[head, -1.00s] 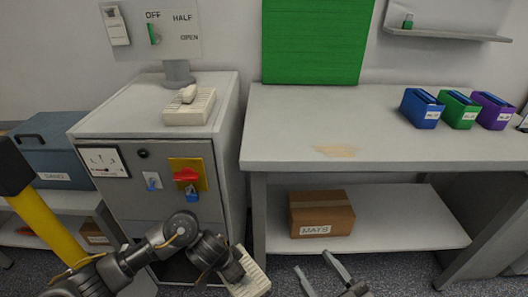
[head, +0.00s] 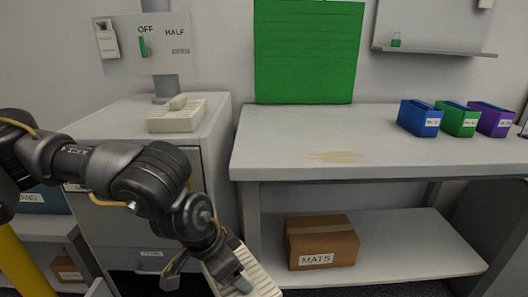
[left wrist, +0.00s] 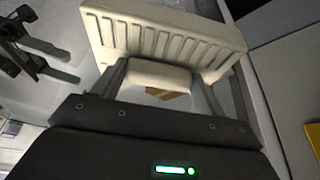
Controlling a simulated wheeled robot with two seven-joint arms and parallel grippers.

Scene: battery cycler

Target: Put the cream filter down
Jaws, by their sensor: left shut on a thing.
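The cream filter, a ribbed block with a raised grip, is held in front of the grey cabinet, low in the head view (head: 252,276). My left gripper (head: 212,279) is shut on it. In the left wrist view, the fingers close on the filter's grip, and its ribbed body (left wrist: 165,42) lies beyond them. A second cream ribbed block (head: 177,119) of similar look lies on the cabinet top. My right gripper is out of the head view; in the left wrist view it shows at the left edge (left wrist: 50,58) with its two fingers apart and empty.
The grey cabinet (head: 120,120) stands left of a grey bench (head: 290,140). The bench top is mostly clear, with a tan stain (head: 335,156). Blue (head: 418,118), green (head: 458,119) and purple (head: 490,119) bins stand at its right. A MATS box (head: 320,243) sits on the lower shelf.

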